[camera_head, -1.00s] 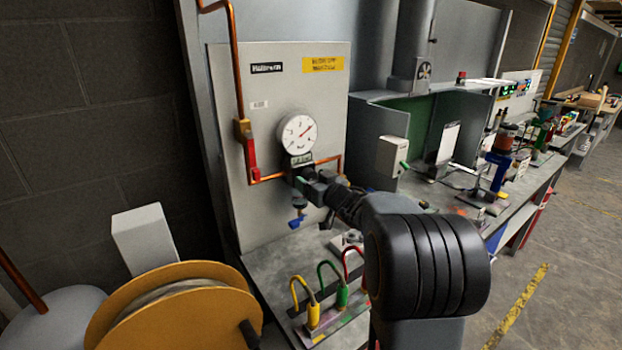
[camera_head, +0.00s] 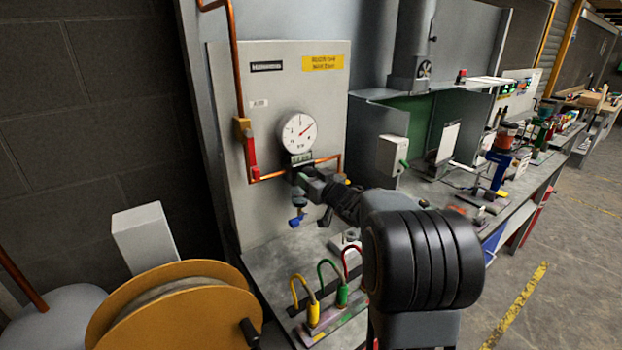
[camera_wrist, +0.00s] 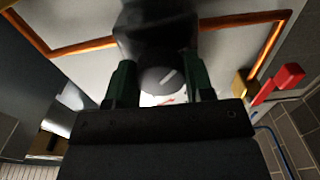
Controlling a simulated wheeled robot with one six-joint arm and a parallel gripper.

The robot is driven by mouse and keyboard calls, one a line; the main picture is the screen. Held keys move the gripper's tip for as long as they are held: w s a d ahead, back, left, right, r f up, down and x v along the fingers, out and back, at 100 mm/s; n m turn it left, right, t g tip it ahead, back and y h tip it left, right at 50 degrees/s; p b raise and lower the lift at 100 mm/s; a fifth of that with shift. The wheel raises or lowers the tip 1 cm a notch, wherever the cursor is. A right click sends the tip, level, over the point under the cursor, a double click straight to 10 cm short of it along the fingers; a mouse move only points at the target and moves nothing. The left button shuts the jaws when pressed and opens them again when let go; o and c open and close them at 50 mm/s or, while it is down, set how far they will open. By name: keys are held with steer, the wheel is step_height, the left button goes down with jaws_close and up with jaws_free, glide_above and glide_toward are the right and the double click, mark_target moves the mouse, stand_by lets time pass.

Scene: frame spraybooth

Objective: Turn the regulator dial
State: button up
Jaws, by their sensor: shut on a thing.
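In the head view my gripper (camera_head: 308,181) reaches the pipework just below the round white gauge (camera_head: 298,132), whose red needle points to the upper right. My gripper hides the dial there.
A copper pipe (camera_head: 239,80) with a red-handled valve (camera_head: 251,152) runs left of the gauge on the grey panel (camera_head: 230,200). A blue-ended part (camera_head: 297,221) hangs below my gripper. Yellow, green and red looped tools (camera_head: 313,311) stand on the bench below.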

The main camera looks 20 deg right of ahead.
steer(key=shift+f+n+b, duration=0.1)
steer(key=shift+n+b, duration=0.2)
steer(key=shift+f+n+b, duration=0.1)
steer(key=shift+n+b, duration=0.8)
steer(key=shift+n, duration=0.1)
steer(key=n+b, duration=0.3)
steer(key=n, duration=0.1)
steer(key=shift+d, duration=0.1)
steer(key=n+b, duration=0.3)
steer(key=n, duration=0.1)
steer(key=shift+n, duration=0.4)
steer(key=shift+r+n+b, duration=0.2)
steer(key=shift+n+b, duration=0.7)
steer(key=shift+n, duration=0.8)
steer(key=o, duration=0.9)
